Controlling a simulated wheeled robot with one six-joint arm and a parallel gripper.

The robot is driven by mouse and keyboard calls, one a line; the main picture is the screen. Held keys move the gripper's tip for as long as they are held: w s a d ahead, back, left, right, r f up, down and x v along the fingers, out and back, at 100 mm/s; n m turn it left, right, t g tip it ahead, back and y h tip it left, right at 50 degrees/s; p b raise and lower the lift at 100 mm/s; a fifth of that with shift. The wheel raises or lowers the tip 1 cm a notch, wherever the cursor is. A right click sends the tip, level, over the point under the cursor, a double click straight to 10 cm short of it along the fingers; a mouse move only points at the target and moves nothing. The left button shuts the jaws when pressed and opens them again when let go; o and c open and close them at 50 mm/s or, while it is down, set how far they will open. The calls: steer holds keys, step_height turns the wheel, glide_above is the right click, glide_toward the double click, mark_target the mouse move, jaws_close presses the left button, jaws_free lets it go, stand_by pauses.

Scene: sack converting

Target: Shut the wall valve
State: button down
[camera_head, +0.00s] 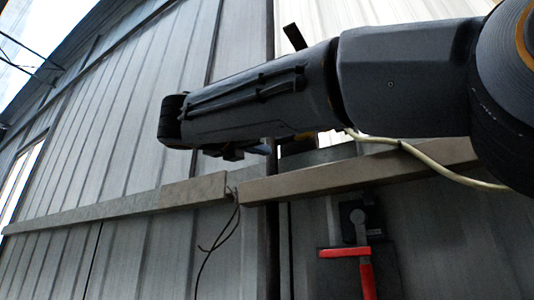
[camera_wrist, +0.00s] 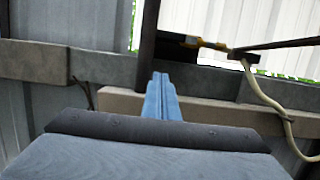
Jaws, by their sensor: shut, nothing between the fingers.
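The wall valve's red handle (camera_head: 345,252) shows at the lower middle of the head view. It has a short level red bar and a red arm hanging from its right end, cut off by the bottom edge. A dark body with a grey round-ended lever (camera_head: 359,228) is above it. I cannot tell whether the valve is open or shut. My gripper (camera_wrist: 161,82) shows in the wrist view, its blue fingers together and empty in front of the wall beams. In the head view my arm hides most of it, above and left of the handle. The valve is not visible in the wrist view.
A brown-grey beam (camera_head: 410,162) crosses the wall just above the valve. Another length of beam (camera_head: 120,208) runs left. A thin dark wire (camera_head: 216,243) hangs from the gap between them. Corrugated metal panels (camera_head: 125,110) cover the wall. A pale cable (camera_wrist: 262,95) also shows in the wrist view.

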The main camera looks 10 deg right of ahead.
mark_target(283, 137)
steer(key=p+x, duration=0.2)
steer(key=x, duration=0.7)
steer(key=shift+w+d, duration=0.1)
steer(key=shift+d, duration=0.1)
step_height(283, 137, up, 4)
steer(key=shift+a+f+p, duration=0.15)
steer(key=shift+a+p, duration=0.05)
steer(key=shift+p, duration=0.9)
